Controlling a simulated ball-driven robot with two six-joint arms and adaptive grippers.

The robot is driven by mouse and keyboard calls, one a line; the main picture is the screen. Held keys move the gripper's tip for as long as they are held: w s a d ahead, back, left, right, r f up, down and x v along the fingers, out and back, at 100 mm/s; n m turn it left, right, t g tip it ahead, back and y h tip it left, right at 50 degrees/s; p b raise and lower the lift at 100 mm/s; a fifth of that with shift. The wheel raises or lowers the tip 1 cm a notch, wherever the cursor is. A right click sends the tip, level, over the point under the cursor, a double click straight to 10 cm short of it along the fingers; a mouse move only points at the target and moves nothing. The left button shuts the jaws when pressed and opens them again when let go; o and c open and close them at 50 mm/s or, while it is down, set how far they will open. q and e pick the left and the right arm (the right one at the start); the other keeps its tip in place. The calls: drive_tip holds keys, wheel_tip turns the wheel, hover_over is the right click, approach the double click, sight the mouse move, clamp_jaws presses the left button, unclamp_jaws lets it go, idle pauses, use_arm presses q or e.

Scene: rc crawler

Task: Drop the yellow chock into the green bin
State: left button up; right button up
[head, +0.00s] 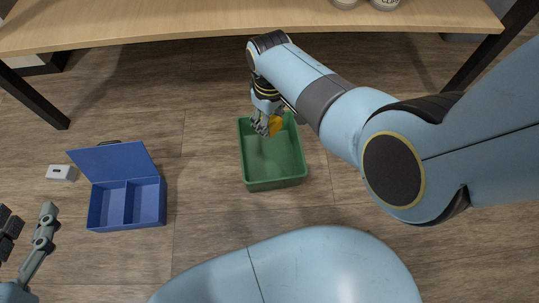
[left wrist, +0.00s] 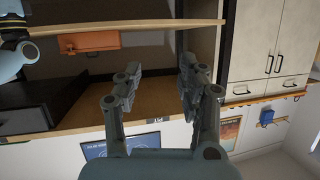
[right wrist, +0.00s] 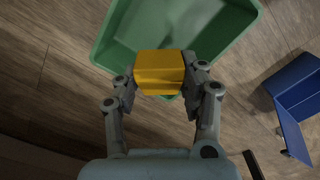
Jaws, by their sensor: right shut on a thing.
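The yellow chock (right wrist: 160,72) is a small block between the fingers of my right gripper (right wrist: 161,84), which is shut on it. In the head view the chock (head: 275,125) shows beside my right gripper (head: 263,124), over the far left part of the green bin (head: 273,185). In the right wrist view the green bin (right wrist: 103,55) lies beyond the chock, with its floor partly hidden by it. My left gripper (left wrist: 157,78) is open and empty, away from the bin. It shows at the left edge of the head view (head: 27,226).
A blue toolbox (head: 125,209) with its lid open stands on the wooden floor left of the bin. A small white box (head: 61,173) lies beyond it to the left. A wooden table (head: 180,22) spans the back. The floor between toolbox and bin is clear.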

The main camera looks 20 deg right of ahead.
use_arm(q)
drive_tip(key=shift+w+d+r+t+h+b, duration=0.15)
drive_tip(key=shift+w+r+t, duration=0.2)
drive_tip(key=shift+r, duration=0.2)
drive_tip(key=shift+w+r+t+h+b, duration=0.1)
drive_tip(key=shift+w+r+t, duration=0.1)
drive_tip(key=shift+r+t, duration=0.25)
drive_tip(key=shift+w+d+r+t+h+b, duration=0.15)
drive_tip(key=shift+w+r+t, duration=0.15)
drive_tip(key=shift+r, duration=0.3)
use_arm(e)
drive_tip(key=shift+f, duration=0.55)
drive_tip(key=o, duration=1.3)
